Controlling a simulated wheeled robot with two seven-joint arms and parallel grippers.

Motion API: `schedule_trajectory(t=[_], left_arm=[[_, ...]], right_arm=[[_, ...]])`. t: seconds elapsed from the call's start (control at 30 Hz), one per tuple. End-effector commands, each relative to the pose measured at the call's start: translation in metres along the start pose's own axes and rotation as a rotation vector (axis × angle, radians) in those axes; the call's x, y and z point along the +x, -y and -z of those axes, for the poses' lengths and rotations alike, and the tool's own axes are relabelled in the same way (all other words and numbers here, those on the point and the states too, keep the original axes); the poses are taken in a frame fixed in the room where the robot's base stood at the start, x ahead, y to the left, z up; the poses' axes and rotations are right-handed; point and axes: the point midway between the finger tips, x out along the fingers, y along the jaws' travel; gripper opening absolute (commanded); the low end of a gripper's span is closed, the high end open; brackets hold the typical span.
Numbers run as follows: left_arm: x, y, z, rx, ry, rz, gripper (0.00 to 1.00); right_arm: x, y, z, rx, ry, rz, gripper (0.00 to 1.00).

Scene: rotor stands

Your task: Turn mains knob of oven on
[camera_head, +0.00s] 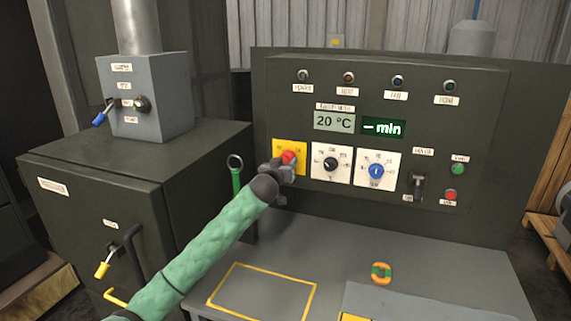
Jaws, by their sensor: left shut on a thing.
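The oven's control panel (480,120) stands upright in front of me. The mains knob (288,157) is red and sits on a yellow plate (279,146) at the panel's lower left. My left gripper (284,166) is at this knob and shut on it; the gripper covers the knob's lower part, so its exact angle is hard to tell. My left arm in its green sleeve reaches in from the lower left. The display reads 20 °C (334,121), and a green display (384,128) beside it reads "– min". My right gripper is not in view.
To the right of the mains knob are a black dial (331,163), a blue dial (376,170), a black lever (417,185) and green and red buttons. A dark cabinet (90,175) with handles stands left.

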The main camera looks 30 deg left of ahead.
Motion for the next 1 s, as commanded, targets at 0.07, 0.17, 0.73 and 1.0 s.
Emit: schedule_trajectory(t=[0.07,0.17,0.73,1.0], left_arm=[[0.0,0.0001,0.0,0.007,0.0,0.0,0.2],[0.0,0.0003,0.0001,0.029,0.0,0.0,0.2],[0.0003,0.0022,0.0015,0.451,-0.001,0.001,0.2],[0.0003,0.003,0.0026,0.708,-0.001,0.001,0.2]], right_arm=[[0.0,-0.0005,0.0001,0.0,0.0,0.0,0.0],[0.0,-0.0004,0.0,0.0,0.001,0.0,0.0],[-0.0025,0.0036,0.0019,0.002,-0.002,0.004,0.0],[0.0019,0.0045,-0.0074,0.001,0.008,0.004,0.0]])
